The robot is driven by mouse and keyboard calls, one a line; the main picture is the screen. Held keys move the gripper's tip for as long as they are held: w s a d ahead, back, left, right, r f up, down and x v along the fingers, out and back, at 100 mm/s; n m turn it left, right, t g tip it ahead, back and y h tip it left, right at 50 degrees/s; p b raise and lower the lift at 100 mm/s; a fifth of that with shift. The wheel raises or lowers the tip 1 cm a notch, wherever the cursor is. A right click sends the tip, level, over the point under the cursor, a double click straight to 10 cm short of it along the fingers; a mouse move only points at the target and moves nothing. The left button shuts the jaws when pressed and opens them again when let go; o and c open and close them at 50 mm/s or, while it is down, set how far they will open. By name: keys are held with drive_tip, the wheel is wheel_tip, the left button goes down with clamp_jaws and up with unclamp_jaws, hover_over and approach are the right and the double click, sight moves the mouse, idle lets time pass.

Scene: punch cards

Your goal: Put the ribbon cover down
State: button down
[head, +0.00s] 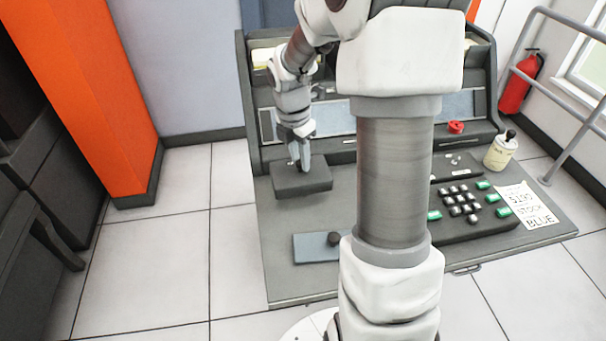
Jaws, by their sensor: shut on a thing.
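My gripper (300,165) points down at the left of the console desk and is shut on the top of a dark grey, box-shaped cover (315,184), which appears to be the ribbon cover. The part gripped is mostly hidden by the fingers. The cover looks level and is at or just above the desk top; I cannot tell whether it touches. A flat blue-grey plate (304,250) with a black knob (334,239) lies in front of it, near the desk's front edge.
The grey desk (281,285) also holds a keypad (462,225) with green keys, a paper note (525,208), a cream pot (500,153) and a red button (456,127). My arm hides the desk's middle. Bare desk shows around the plate.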

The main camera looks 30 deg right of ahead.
sight(300, 167)
drive_tip(key=shift+f+b, duration=0.7)
drive_tip(key=shift+f, duration=1.55)
drive_tip(key=shift+f, duration=0.15)
drive_tip(key=c, duration=0.7)
unclamp_jaws()
drive_tip(key=r+p, duration=0.1)
drive_tip(key=r, duration=0.3)
drive_tip(key=a+r+p, duration=0.1)
drive_tip(key=r, duration=0.3)
drive_tip(key=r+p, duration=0.1)
drive_tip(key=r, duration=0.3)
drive_tip(key=shift+s+a+r+p, duration=0.15)
drive_tip(key=shift+s+a+p, duration=0.1)
drive_tip(key=shift+p, duration=0.15)
drive_tip(key=shift+d, duration=0.1)
